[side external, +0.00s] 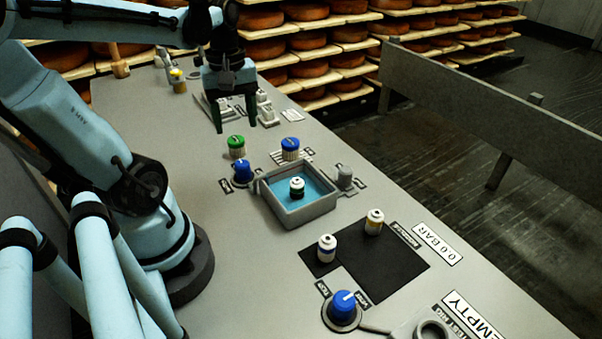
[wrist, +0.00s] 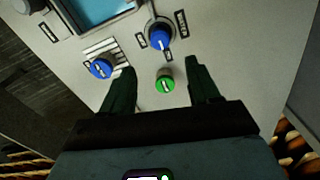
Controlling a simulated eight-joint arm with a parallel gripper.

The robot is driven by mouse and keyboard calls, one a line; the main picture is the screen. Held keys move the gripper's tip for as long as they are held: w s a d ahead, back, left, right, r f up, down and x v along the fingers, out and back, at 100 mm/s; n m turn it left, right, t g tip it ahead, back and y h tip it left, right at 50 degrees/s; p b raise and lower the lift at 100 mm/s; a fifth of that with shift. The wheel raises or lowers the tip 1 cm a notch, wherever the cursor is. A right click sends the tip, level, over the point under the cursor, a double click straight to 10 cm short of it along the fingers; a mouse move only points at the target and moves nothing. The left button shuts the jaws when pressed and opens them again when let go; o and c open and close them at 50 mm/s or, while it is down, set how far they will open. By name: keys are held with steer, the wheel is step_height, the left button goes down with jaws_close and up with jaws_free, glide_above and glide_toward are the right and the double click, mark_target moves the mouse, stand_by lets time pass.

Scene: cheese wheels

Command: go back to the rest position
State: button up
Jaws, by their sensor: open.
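My gripper (side external: 235,123) hangs above the far half of the grey worktop (side external: 200,140), fingers pointing down, apart, with nothing between them. In the wrist view my gripper (wrist: 160,68) also shows its two dark fingers spread. A green-topped piece (side external: 236,142) stands just nearer than the fingers in the side view. In the wrist view the green-topped piece (wrist: 165,86) appears between the fingers, but looks lower down on the worktop. A blue-topped piece (side external: 290,144) stands to its right, on a striped label.
A blue dial (side external: 243,171) sits beside a grey tray (side external: 297,220) with a blue floor and a small canister (side external: 297,188). Two white canisters stand at a black mat (side external: 395,268). Another blue dial (side external: 343,302) is nearer. Cheese shelves (side external: 300,60) and a rail (side external: 470,90) lie beyond.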

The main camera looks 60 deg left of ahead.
steer(key=w+d+m+t, duration=0.3)
steer(key=w+d+m, duration=0.1)
steer(key=d+m, duration=0.3)
steer(key=w+d+m+t, duration=0.4)
steer(key=d+m, duration=0.4)
steer(key=m, duration=0.1)
steer(key=shift+r, duration=0.2)
